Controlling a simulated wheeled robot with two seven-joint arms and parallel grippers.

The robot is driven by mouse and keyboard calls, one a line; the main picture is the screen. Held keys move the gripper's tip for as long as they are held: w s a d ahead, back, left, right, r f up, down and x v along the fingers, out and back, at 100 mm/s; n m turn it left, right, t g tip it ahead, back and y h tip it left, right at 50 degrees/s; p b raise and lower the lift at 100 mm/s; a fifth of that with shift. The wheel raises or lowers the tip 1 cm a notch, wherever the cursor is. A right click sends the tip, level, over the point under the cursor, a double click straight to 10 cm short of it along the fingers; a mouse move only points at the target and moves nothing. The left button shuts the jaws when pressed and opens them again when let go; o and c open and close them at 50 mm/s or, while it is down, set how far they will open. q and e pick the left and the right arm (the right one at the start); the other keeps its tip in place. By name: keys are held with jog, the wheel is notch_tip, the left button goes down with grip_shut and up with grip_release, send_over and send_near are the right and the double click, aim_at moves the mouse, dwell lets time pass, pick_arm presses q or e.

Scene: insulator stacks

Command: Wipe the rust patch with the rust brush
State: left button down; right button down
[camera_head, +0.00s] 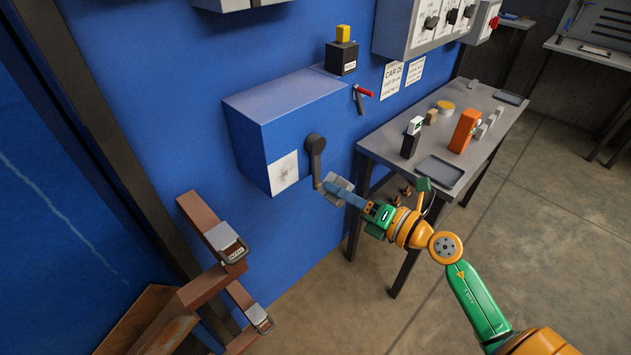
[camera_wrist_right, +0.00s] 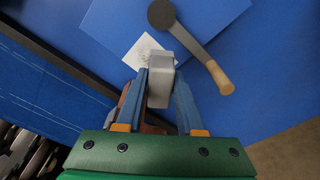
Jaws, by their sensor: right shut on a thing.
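My right gripper (camera_head: 343,192) is shut on a grey block-shaped thing, the likely rust brush (camera_wrist_right: 161,80), held between its two blue fingers. Its bristles cannot be made out. The gripper is in front of the blue wall box, beside the lower end of the box's crank. A pale square plate with grey marks (camera_head: 283,172) is on the box's front, up and to the left of the gripper; the held thing partly overlaps it in the right wrist view. I cannot tell a separate rust patch for sure; brown rusty metal (camera_head: 150,308) stands at lower left. My left gripper is not in view.
The blue wall box (camera_head: 290,110) carries a dark crank (camera_head: 316,158), close to my right gripper. Brown beams with grey clamps (camera_head: 226,242) stand at lower left. A grey table (camera_head: 395,150) with an orange block (camera_head: 464,130) and trays is at right. Floor at lower middle is open.

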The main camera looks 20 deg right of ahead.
jog(key=s+a+f+p, duration=0.1)
jog(key=a+p, duration=0.1)
jog(key=a, duration=0.6)
jog(key=shift+d+x, duration=0.15)
jog(key=shift+x, duration=1.1)
jog(key=shift+d+x, duration=0.1)
jog(key=shift+x, duration=1.15)
jog(key=shift+x, duration=1.1)
jog(key=shift+d+f, duration=0.1)
jog(key=shift+d, duration=0.05)
